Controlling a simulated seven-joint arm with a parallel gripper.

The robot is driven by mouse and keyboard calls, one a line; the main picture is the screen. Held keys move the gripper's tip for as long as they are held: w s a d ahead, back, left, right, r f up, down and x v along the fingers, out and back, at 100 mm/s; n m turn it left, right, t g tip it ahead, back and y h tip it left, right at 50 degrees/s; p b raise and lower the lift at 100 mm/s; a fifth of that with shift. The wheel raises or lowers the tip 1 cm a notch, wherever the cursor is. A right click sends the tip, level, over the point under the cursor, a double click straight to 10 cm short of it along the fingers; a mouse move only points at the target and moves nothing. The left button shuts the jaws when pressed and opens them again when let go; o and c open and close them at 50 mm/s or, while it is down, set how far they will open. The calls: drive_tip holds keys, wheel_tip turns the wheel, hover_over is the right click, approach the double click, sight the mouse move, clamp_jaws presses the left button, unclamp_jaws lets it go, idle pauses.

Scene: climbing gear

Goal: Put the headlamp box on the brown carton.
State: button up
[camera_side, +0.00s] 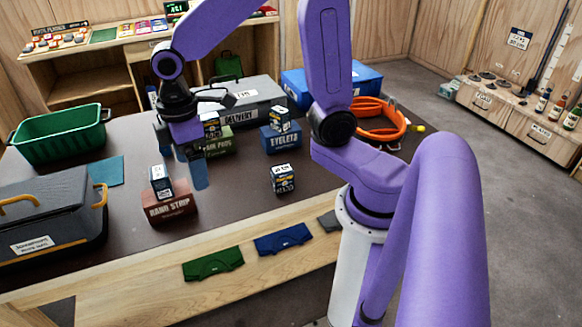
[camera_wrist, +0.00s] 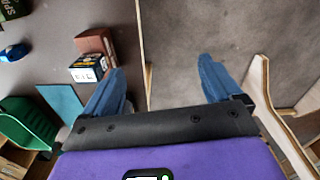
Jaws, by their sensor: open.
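The brown carton (camera_side: 170,208), reddish and marked HAND STRIP, stands near the table's front left. A small dark-and-white box (camera_side: 161,182) rests on top of it; its print is too small to read, so I cannot tell for sure that it is the headlamp box. In the wrist view this box (camera_wrist: 87,68) and the brown carton (camera_wrist: 97,42) lie left of the left finger. My gripper (camera_side: 183,162) is open with nothing between its blue fingers, above the table just right of and behind the carton. It also shows in the wrist view (camera_wrist: 162,72).
Similar small boxes stand on the blue EYELETS carton (camera_side: 281,140), on the green carton (camera_side: 219,147) and alone on the table (camera_side: 283,179).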

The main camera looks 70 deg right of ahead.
drive_tip(key=s+d+n, duration=0.1)
drive_tip(key=s+d, duration=0.1)
drive_tip(key=s, duration=0.7)
drive_tip(key=s+d, duration=0.3)
drive_tip(key=s, duration=0.6)
drive_tip(key=shift+s+d+f+n, duration=0.15)
drive_tip(key=shift+s+n, duration=0.1)
drive_tip(key=shift+n, duration=0.15)
